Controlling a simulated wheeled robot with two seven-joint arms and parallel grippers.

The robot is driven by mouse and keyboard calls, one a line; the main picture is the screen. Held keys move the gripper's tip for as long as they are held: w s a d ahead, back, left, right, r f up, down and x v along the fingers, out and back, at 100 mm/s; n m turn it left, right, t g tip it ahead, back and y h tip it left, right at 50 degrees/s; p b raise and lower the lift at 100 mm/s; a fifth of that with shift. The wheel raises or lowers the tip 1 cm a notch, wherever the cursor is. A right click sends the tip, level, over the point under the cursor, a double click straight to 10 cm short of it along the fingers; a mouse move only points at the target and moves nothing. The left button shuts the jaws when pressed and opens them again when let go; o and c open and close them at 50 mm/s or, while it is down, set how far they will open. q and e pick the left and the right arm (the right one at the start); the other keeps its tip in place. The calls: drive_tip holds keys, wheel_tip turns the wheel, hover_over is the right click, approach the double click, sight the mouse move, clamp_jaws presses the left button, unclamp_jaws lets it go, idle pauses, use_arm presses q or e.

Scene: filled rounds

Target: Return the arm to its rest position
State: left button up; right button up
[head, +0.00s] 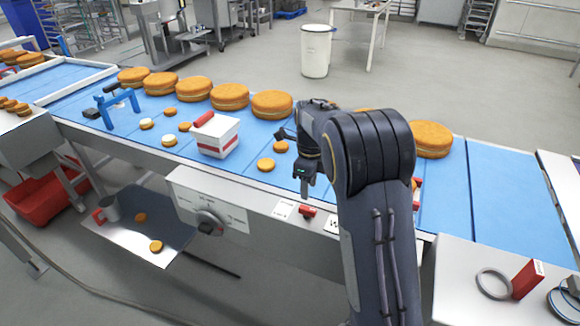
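My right arm reaches up from the bottom of the head view and bends over the front edge of the conveyor. Its gripper (304,184) points down near the front edge of the blue belt (445,195), right of the white box. The fingers are small and dark, so I cannot tell whether they are open or shut. No held object shows. The bent arm hides part of the belt and some cakes behind it. My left gripper is not in view.
A white box (216,138) with red stripes stands on the belt. Several large round cakes (272,104) line the far side, with small ones (266,164) nearer. A blue stand (121,108) is at left. A red switch (307,211) sits below my gripper. A red block (527,279) lies right.

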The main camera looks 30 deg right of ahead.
drive_tip(key=s+a+r+n+t+y, duration=0.1)
drive_tip(key=s+a+n, duration=0.3)
drive_tip(key=s+n, duration=0.4)
drive_tip(key=s+a+r+n+t+y, duration=0.1)
drive_tip(key=s+a+r+n+t, duration=0.1)
drive_tip(key=s+n, duration=0.7)
drive_tip(key=s+a+r+n+t+y, duration=0.1)
drive_tip(key=s+a+n+t, duration=0.1)
drive_tip(key=s+a+n, duration=0.3)
drive_tip(key=s+n, duration=0.4)
drive_tip(key=s, duration=0.3)
drive_tip(key=shift+a+r+t+y, duration=0.3)
drive_tip(key=shift+t+y, duration=0.1)
drive_tip(key=shift+s, duration=0.15)
